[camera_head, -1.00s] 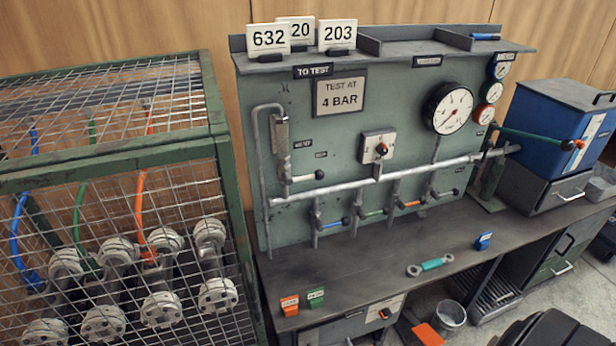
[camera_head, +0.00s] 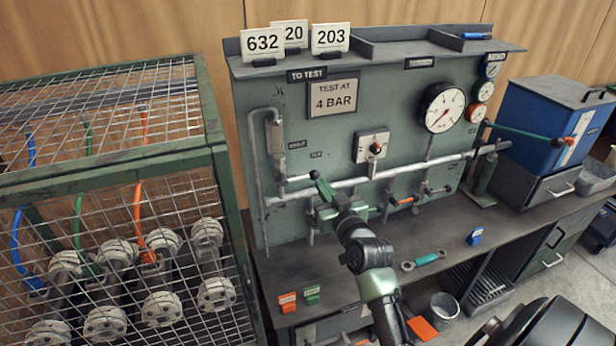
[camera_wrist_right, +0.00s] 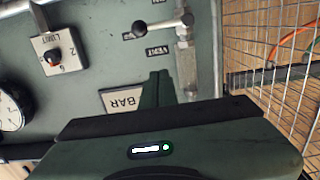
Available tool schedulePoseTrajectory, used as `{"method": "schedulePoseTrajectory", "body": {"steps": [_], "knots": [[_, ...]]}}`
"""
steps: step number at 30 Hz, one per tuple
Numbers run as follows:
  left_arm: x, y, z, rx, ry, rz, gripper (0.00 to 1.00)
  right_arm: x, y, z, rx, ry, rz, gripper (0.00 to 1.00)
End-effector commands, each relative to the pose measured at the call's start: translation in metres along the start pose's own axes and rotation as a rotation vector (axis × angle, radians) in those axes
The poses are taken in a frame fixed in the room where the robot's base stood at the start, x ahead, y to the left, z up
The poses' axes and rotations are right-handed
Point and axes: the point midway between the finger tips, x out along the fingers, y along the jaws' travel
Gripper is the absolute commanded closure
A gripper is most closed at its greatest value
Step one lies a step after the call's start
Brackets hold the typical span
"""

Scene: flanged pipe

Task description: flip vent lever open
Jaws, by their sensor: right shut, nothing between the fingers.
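The vent lever (camera_head: 298,178) is a pale handle with a dark ball end. It sticks out sideways to the right from the vertical pipe at the left of the green panel. In the right wrist view the vent lever (camera_wrist_right: 165,24) shows beside the upside-down VENT label (camera_wrist_right: 158,50). My right gripper (camera_head: 320,184) is close to the ball end, its fingers shut and empty. In the wrist view the fingertips of my right gripper (camera_wrist_right: 160,74) appear below the lever, apart from it in the picture; contact cannot be told. My left gripper is not in view.
A horizontal pipe (camera_head: 400,172) with several small valves runs below; my right arm hides some. A mesh cage (camera_head: 215,150) stands left.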

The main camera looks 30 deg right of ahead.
Motion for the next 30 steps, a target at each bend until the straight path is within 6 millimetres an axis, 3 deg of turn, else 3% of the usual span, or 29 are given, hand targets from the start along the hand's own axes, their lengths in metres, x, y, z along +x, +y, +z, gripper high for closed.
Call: {"method": "schedulePoseTrajectory", "body": {"steps": [11, 14, 26, 30], "knots": [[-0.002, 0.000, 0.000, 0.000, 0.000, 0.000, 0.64, 0.007, 0.000, 0.000, 0.000, -0.001, -0.001, 1.00], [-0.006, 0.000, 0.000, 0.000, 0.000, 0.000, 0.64, 0.020, -0.001, -0.001, 0.001, -0.002, -0.001, 1.00], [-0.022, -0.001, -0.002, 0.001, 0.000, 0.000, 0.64, 0.102, 0.000, -0.001, 0.001, -0.002, -0.001, 1.00], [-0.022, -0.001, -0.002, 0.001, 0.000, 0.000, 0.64, 0.106, 0.000, 0.024, -0.002, -0.007, 0.000, 1.00]]}}
